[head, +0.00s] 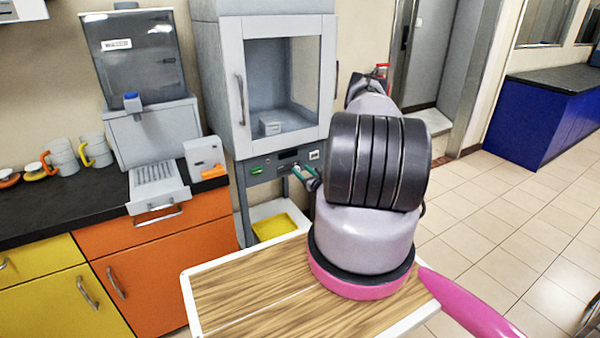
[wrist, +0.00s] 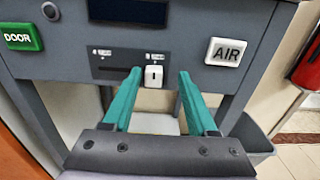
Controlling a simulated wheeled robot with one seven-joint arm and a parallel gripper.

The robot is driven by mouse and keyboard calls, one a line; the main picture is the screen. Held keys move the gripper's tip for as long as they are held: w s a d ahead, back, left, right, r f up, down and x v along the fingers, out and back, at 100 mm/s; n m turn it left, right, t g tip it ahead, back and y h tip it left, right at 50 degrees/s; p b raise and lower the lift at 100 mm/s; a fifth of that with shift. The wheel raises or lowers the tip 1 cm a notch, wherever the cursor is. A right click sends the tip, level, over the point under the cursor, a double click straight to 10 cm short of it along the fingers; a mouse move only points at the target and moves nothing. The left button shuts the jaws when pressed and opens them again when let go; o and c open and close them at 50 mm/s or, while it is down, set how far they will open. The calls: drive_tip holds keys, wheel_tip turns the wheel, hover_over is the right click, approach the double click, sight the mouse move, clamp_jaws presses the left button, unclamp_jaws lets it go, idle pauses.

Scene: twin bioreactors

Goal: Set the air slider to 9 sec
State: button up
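The air slider's white knob (wrist: 154,76) sits toward the right end of a dark horizontal slot (wrist: 112,70) in the wrist view. Small labels stand above both ends of the slot, too small to read surely. My gripper (wrist: 160,72) is open, with one teal finger to the left of the knob and one to the right. The knob shows between the fingertips, with a visible gap on each side; contact is not seen. In the head view my gripper (head: 309,177) is at the cabinet's front panel (head: 272,172), partly hidden by my arm.
A white AIR button (wrist: 226,52) is right of the slider, and a green DOOR button (wrist: 19,37) is far left. A dark display (wrist: 128,11) is above. The glass-door cabinet (head: 231,85) rises over the panel. A yellow-bottomed tray (head: 262,210) is below.

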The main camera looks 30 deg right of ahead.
drive_tip(key=shift+a, duration=0.1)
drive_tip(key=s, duration=1)
drive_tip(key=shift+s+d, duration=0.2)
drive_tip(key=shift+s, duration=0.2)
drive_tip(key=shift+r, duration=0.1)
